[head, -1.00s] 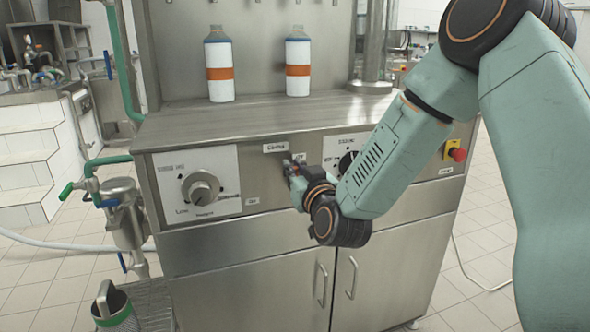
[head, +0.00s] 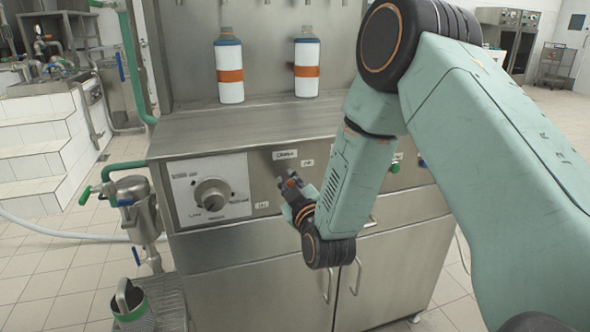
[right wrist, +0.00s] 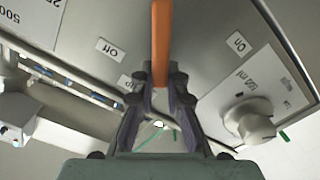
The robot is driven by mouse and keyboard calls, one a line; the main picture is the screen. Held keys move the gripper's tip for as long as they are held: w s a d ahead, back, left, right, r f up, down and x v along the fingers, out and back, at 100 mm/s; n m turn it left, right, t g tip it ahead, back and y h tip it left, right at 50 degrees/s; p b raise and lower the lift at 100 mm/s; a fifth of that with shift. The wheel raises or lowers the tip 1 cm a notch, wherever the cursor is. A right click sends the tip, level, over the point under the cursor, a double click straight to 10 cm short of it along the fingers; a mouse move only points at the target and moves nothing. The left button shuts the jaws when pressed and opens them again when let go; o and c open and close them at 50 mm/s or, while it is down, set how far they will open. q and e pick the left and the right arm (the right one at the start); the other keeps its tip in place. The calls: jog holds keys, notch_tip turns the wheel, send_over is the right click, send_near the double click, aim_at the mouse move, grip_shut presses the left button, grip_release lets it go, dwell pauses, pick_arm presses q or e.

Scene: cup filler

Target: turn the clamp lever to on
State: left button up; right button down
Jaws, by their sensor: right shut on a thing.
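The orange clamp lever (right wrist: 160,42) runs from the top edge of the right wrist view down between my fingers. My right gripper (right wrist: 160,78) is shut on its end. In the head view my right gripper (head: 290,184) is at the front panel below the "Clamp" label (head: 285,154), and the lever is mostly hidden there. The "Off" label (right wrist: 111,49) lies left of the lever in the wrist view and the "On" label (right wrist: 238,43) lies right. The lever stands between them. My left gripper is not in view.
A volume dial (head: 212,194) sits on the panel left of my gripper, and shows in the wrist view (right wrist: 255,122). Two bottles (head: 229,66) (head: 307,64) stand on the steel top. Cabinet handles (head: 325,280) are below.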

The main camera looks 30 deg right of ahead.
aim_at(275, 192)
jog(key=n+p, duration=0.1)
jog(key=n, duration=0.1)
jog(key=a+f+n+p, duration=0.1)
jog(key=f+n+p, duration=0.1)
jog(key=n, duration=0.1)
jog(key=shift+w+a+n, duration=0.2)
jog(key=shift+a+n, duration=0.1)
jog(key=shift+a, duration=0.1)
jog(key=n, duration=0.1)
jog(key=f+n+p, duration=0.1)
jog(key=n, duration=0.1)
jog(key=shift+a+f+p, duration=0.15)
jog(key=shift+f+p, duration=0.1)
jog(key=shift+p, duration=0.05)
jog(key=shift+w+f+n+p, duration=0.1)
jog(key=shift+f+n+p, duration=0.35)
jog(key=shift+n, duration=0.65)
jog(key=shift+f, duration=0.1)
jog(key=c, duration=1.3)
grip_release()
jog(key=shift+c, duration=0.2)
jog(key=shift+a, duration=0.1)
